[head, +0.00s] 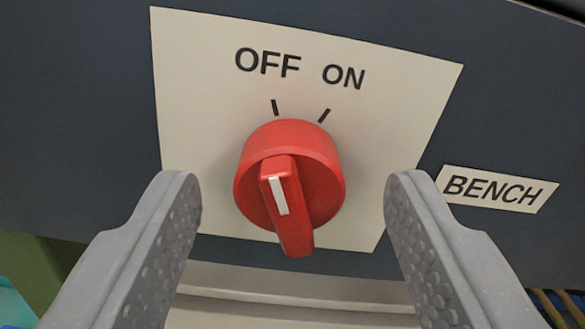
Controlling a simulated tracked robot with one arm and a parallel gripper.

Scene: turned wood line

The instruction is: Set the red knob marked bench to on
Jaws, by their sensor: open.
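The red knob (325,180) sits on a cream plate (400,100) on a dark panel. The plate reads OFF at upper left and ON at upper right, each with a black tick below it. The knob's raised grip bar carries a white line, whose upper end leans left toward the OFF tick. A label reading BENCH (497,189) is right of the plate. My gripper (293,188) is open, with one grey finger on each side of the knob. Gaps show between both fingers and the knob, and nothing is held.
The dark blue-grey panel (80,120) fills most of the view around the plate. Below it shows a pale ledge-like surface (300,285). A green part (45,265) shows at lower left, and slatted yellowish parts show at lower right. No other knob is in view.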

